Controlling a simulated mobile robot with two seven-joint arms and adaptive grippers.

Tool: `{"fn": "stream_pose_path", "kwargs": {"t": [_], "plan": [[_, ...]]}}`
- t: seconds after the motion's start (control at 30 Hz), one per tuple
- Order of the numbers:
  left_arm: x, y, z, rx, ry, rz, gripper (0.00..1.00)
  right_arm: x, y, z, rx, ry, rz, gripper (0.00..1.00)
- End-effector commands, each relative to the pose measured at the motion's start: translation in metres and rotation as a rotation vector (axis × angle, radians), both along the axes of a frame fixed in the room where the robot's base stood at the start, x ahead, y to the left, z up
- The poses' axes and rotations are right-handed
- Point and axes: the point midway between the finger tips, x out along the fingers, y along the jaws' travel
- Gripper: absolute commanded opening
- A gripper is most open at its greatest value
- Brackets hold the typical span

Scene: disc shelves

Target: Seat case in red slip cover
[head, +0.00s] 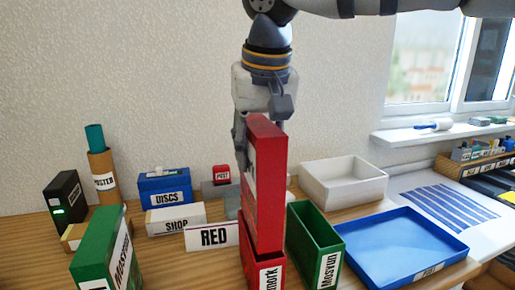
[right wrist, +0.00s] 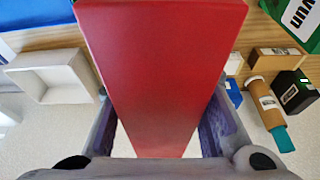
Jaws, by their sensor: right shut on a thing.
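A red case (head: 264,185) stands upright in my right gripper (head: 256,140), which is shut on its upper part. The red slip cover (head: 263,274), with a white label, is directly below the case at the front of the table. The case's lower end meets the slip cover's mouth in the head view; I cannot tell whether it is inside or just above. In the right wrist view the case (right wrist: 165,70) fills the middle between the two fingers of my right gripper (right wrist: 160,128), hiding the slip cover. My left gripper is not in view.
A green slip cover (head: 316,245), open and empty, stands close to the right. A RED sign (head: 212,237) is at the left. A green case (head: 103,252), blue tray (head: 400,245), white bin (head: 343,184), SHOP box (head: 176,219) and blue DISCS box (head: 164,188) stand around.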

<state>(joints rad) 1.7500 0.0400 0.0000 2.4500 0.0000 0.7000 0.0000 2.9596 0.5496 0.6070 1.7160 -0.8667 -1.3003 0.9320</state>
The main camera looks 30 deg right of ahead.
Motion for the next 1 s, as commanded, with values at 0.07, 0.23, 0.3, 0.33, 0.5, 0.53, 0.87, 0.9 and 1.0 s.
{"fn": "stream_pose_path", "kwargs": {"t": [0.07, 0.23, 0.3, 0.33, 0.5, 0.53, 0.87, 0.9, 1.0], "plan": [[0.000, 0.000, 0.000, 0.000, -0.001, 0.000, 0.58, 0.000, 0.000, 0.001, 0.000, -0.002, 0.000, 0.00], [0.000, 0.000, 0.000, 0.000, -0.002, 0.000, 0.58, 0.000, 0.000, -0.002, -0.001, -0.002, 0.000, 0.00], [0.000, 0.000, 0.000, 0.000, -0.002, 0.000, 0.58, 0.000, 0.000, -0.004, 0.000, -0.003, 0.000, 0.00], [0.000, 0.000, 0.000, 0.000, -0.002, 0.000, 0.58, 0.000, 0.000, -0.004, 0.000, -0.003, 0.000, 0.00], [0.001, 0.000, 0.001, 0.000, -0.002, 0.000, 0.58, 0.000, 0.000, -0.009, -0.001, -0.003, 0.000, 0.00], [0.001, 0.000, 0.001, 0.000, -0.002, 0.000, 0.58, 0.000, 0.000, -0.010, -0.001, -0.003, 0.000, 0.00], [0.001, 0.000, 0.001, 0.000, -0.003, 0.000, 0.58, 0.000, 0.000, -0.018, -0.001, -0.003, 0.000, 0.00], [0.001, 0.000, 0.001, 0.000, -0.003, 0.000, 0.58, 0.000, 0.000, -0.019, -0.001, -0.003, 0.000, 0.00], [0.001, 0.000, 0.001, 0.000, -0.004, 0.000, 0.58, 0.000, 0.000, -0.021, 0.000, -0.003, 0.000, 0.00]]}}
